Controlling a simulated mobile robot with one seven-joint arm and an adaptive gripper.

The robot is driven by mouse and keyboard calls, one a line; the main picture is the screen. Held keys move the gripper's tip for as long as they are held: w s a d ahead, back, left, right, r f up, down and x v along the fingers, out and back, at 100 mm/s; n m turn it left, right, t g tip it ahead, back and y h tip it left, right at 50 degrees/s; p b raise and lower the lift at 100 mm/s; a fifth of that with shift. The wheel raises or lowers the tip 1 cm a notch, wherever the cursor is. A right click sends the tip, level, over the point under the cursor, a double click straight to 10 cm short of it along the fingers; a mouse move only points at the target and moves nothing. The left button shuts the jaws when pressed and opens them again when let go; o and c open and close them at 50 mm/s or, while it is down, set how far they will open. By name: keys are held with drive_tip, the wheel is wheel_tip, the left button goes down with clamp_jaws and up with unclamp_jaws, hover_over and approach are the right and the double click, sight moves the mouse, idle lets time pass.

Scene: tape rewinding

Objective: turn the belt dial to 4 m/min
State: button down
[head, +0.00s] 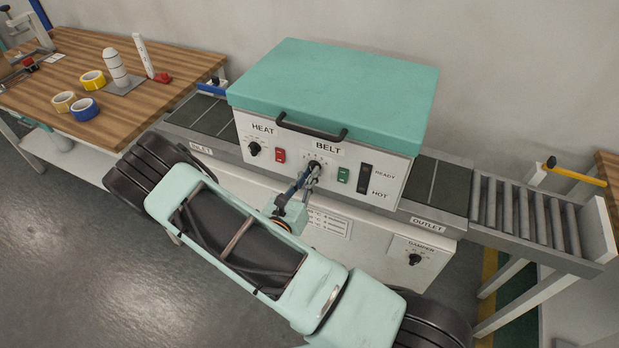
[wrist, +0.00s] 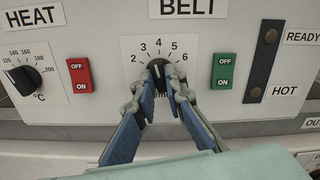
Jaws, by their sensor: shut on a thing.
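The black belt dial (wrist: 158,66) is on the white front panel under the BELT label, on a scale plate (wrist: 184,79) marked 2 to 6. It also shows in the head view (head: 315,165). My gripper (wrist: 159,82) comes from below, with one blue-padded finger on each side of the dial, and is shut on it. In the head view my gripper (head: 310,176) reaches up to the panel. The fingers hide the dial's lower sides. I cannot clearly read which number its pointer marks.
The heat dial (wrist: 24,78) and red switch (wrist: 79,75) are left of the belt dial. The green switch (wrist: 224,70) and the READY/HOT strip (wrist: 262,62) are to its right. A black handle (head: 310,130) juts out above. A damper knob (head: 414,259) is lower right.

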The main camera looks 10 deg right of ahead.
drive_tip(key=shift+m+b, duration=0.45)
drive_tip(key=shift+m, duration=0.65)
drive_tip(key=c, duration=2)
unclamp_jaws()
drive_tip(key=v, duration=1.2)
